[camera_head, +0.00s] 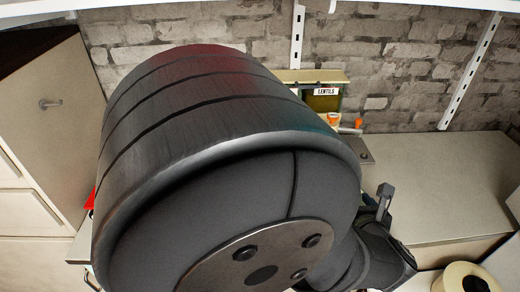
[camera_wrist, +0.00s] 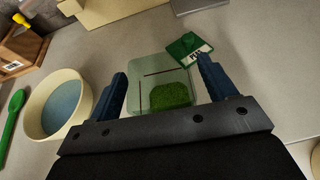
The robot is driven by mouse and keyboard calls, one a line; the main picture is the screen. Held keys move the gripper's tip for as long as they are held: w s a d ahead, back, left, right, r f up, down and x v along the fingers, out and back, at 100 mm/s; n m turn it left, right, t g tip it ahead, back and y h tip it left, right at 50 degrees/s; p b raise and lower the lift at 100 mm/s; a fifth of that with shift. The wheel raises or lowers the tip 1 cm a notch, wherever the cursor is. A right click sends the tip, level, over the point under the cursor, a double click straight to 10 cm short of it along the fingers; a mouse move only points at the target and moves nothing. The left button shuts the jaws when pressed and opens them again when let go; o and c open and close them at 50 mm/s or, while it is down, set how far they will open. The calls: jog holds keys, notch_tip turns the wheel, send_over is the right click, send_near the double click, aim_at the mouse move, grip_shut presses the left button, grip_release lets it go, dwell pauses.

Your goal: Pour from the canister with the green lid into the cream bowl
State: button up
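In the wrist view a clear, greenish square canister (camera_wrist: 150,68) with green contents (camera_wrist: 172,96) is between the two dark blue fingers of my gripper (camera_wrist: 161,68). The fingers are spread to about the canister's width; whether they press on it cannot be told. The cream bowl (camera_wrist: 34,121) is left of my gripper, with a bluish inside. In the head view my arm hides the canister, bowl and fingertips.
A green spoon (camera_wrist: 13,108) lies left of the bowl. A wooden box (camera_wrist: 22,50) with a label is at the upper left, and a tan object (camera_wrist: 110,10) at the top. In the head view a container labelled LENTILS (camera_head: 324,103) stands at the back. The right counter (camera_head: 450,185) is mostly clear.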

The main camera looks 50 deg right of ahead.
jog(key=c, duration=1.1)
jog(key=shift+r, duration=0.15)
jog(key=shift+r, duration=0.6)
jog(key=s+a+r, duration=0.6)
jog(key=s+r, duration=0.3)
jog(key=w+a+f+n+t+y, duration=0.1)
jog(key=w+n+y, duration=0.3)
jog(key=w, duration=0.1)
jog(key=w+a+n+t+y, duration=0.1)
jog(key=w+n+y, duration=0.3)
jog(key=w, duration=0.2)
jog(key=w+f+n+t+y, duration=0.1)
jog(key=w+n+y, duration=0.3)
jog(key=w, duration=0.2)
jog(key=shift+w+a+f+y, duration=0.25)
jog(key=shift+a+f+y, duration=0.05)
jog(key=shift+a, duration=0.1)
